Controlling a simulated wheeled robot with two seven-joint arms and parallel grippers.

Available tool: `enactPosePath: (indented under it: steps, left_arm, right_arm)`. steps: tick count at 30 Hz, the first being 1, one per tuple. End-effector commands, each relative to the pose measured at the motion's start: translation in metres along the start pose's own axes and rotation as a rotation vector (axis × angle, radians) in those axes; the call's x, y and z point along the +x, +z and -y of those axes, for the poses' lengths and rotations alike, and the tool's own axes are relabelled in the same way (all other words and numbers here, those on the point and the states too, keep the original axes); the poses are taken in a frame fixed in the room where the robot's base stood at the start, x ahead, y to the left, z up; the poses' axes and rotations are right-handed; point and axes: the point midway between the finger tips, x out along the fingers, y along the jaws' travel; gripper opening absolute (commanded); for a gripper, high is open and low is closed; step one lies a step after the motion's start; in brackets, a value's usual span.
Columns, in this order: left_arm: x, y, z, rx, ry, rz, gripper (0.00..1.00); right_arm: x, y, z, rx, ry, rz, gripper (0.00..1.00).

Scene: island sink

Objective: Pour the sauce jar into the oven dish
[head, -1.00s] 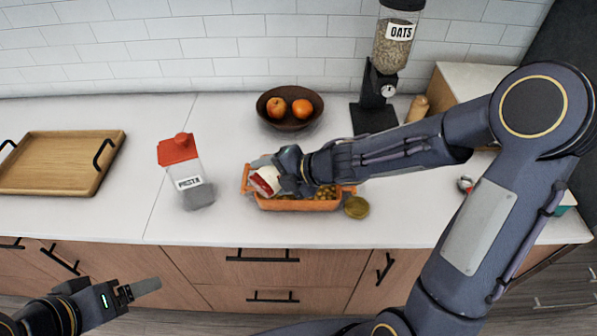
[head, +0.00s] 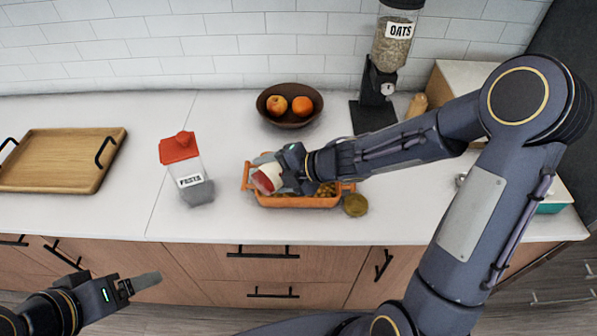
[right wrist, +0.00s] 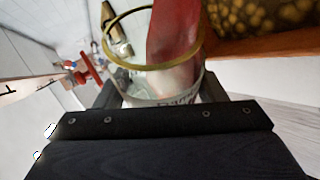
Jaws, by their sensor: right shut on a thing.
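The sauce jar (head: 265,180), white-labelled with red sauce, is held tilted over the left part of the orange oven dish (head: 300,201). My right gripper (head: 280,168) is shut on it. In the right wrist view the jar (right wrist: 185,92) is clear glass with a gold rim, and red sauce lies along its side towards the mouth. The dish's wall (right wrist: 262,45) and brownish round pieces show beyond it. Whether sauce is falling is hidden. My left gripper (head: 145,282) hangs in front of the counter, away from the dish; its finger gap cannot be seen.
A gold lid (head: 355,205) lies just right of the dish. A fruit bowl (head: 289,120) and an oats dispenser (head: 385,70) stand behind. A wooden tray (head: 55,160) lies far left. Counter between tray and container is clear.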

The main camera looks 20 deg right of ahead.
Motion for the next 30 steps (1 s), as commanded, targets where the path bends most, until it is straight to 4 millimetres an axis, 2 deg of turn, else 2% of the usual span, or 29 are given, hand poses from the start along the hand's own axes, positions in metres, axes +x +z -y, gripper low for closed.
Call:
enactPosePath:
  steps: [30]
  left_arm:
    - [-0.0086, -0.0043, -0.0039, 0.000, 0.000, 0.000, 0.78]
  right_arm:
    - [-0.0003, 0.0027, 0.0004, 0.062, 0.028, -0.045, 0.29]
